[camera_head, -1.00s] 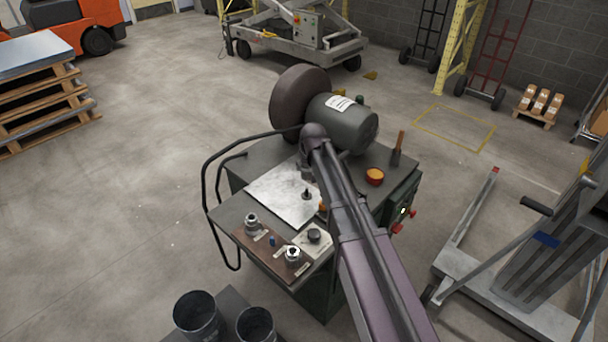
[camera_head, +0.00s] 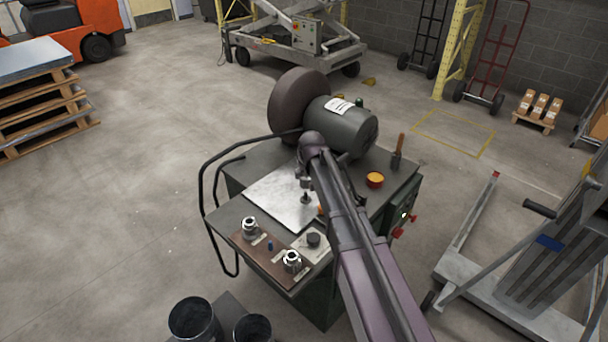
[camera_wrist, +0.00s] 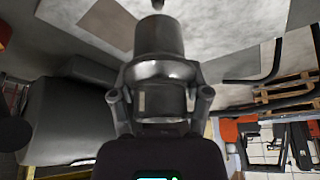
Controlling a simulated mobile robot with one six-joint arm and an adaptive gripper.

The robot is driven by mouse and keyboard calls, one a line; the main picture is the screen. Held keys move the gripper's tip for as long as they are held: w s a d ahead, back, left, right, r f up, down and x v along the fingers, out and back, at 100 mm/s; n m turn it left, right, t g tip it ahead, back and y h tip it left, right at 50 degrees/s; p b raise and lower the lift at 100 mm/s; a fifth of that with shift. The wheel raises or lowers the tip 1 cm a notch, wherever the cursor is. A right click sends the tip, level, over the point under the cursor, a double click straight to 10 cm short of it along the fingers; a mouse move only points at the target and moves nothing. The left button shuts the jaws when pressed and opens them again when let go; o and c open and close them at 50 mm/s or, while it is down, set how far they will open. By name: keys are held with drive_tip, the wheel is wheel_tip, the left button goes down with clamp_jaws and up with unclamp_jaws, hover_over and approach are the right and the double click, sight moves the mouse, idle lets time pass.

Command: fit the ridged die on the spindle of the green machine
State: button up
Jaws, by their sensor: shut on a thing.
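My gripper (camera_wrist: 160,108) is shut on a grey metal die (camera_wrist: 158,62), a stepped cylinder, in the wrist view. Its ridges are not clear. In the head view my arm hides most of the gripper. The green machine (camera_head: 322,295) has a bright metal plate (camera_head: 268,200) on top. A short dark spindle (camera_head: 305,198) stands upright on the plate, close to the die. Its dark tip (camera_wrist: 157,4) shows beyond the die in the wrist view, apart from it.
A brown board at the machine's front holds two silver dies (camera_head: 250,226) (camera_head: 292,262) and a dark round piece (camera_head: 313,239). A grey motor (camera_head: 343,125) with a large disc stands behind. An orange-topped cup (camera_head: 375,180) sits right. Two dark bins (camera_head: 196,320) (camera_head: 252,330) stand in front.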

drive_tip(key=shift+f+b, duration=2.95)
drive_tip(key=shift+f, duration=0.15)
drive_tip(key=shift+f+b, duration=0.3)
drive_tip(key=shift+f, duration=0.05)
drive_tip(key=o, duration=1.4)
drive_tip(key=shift+r, duration=0.2)
